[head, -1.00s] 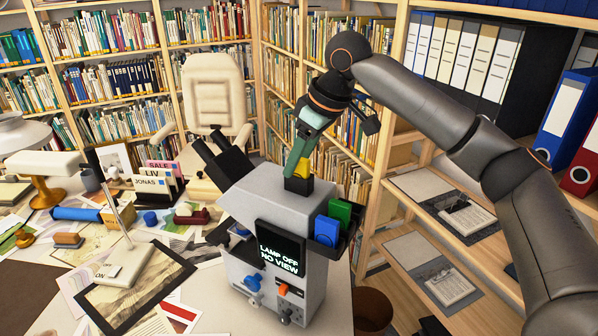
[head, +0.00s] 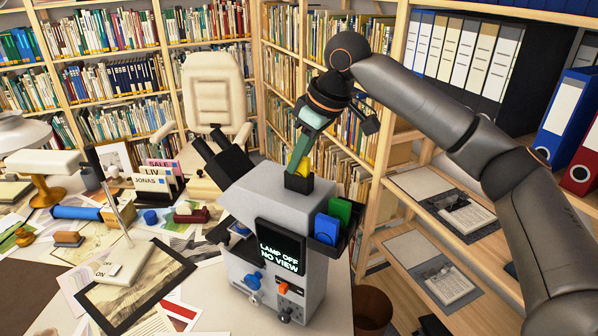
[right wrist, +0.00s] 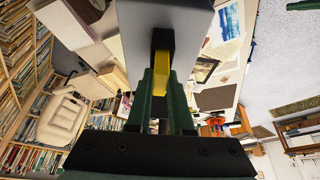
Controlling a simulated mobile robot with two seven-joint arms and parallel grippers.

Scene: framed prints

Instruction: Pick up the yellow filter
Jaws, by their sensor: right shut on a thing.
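The yellow filter (head: 294,166) stands upright in a black slot holder (head: 298,184) on top of the grey microscope (head: 262,200). My right gripper (head: 300,165) reaches down from above, its green fingers at the filter's upper part. In the right wrist view the filter (right wrist: 161,75) sits between the two fingertips, its far end inside the black holder. The gripper is shut on the filter. The holder hides the filter's lower part. My left gripper is not in view.
A blue filter (head: 326,229) and a green filter (head: 340,210) sit in a black rack on the microscope's right side. Its screen (head: 278,247) reads "LAMP OFF NO VIEW". The desk to the left is cluttered with prints. Shelves stand behind and right.

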